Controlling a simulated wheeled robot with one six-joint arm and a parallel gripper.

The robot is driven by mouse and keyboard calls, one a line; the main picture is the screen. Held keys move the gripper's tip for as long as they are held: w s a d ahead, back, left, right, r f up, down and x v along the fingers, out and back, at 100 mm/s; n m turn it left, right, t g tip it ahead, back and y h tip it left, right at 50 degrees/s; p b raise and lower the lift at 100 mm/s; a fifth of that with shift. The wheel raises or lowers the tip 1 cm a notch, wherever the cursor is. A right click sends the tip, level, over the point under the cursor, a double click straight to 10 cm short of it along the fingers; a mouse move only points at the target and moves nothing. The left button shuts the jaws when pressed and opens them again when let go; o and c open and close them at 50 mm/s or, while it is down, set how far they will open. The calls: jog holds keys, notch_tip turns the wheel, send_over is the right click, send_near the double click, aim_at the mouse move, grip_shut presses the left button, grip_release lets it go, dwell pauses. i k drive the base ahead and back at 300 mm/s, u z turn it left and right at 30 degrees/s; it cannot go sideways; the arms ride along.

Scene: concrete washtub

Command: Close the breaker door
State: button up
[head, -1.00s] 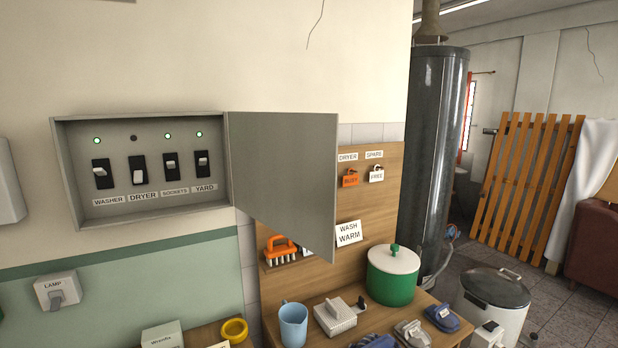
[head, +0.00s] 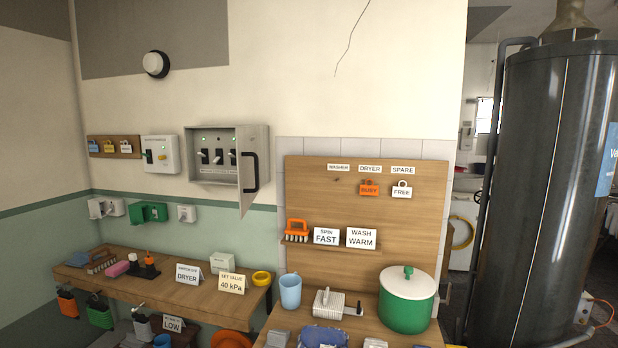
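The grey breaker box (head: 205,131) is on the wall left of centre in the head view. Its door (head: 246,201) stands open, hinged on the box's right side and jutting out towards me. I see the door at a steep angle, with a black bar handle (head: 254,172) on it. Dark breaker switches (head: 217,157) with small green lights above show in the open part. My gripper is not in view.
A wooden board (head: 420,235) hangs right of the box. A dark tank (head: 545,200) stands far right.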

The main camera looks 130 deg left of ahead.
aim_at(247, 138)
jog(key=i, duration=1.05)
jog(key=u, duration=5.2)
jog(key=i, duration=0.5)
jog(key=u, duration=0.55)
jog(key=i, duration=1.65)
jog(key=z, duration=0.85)
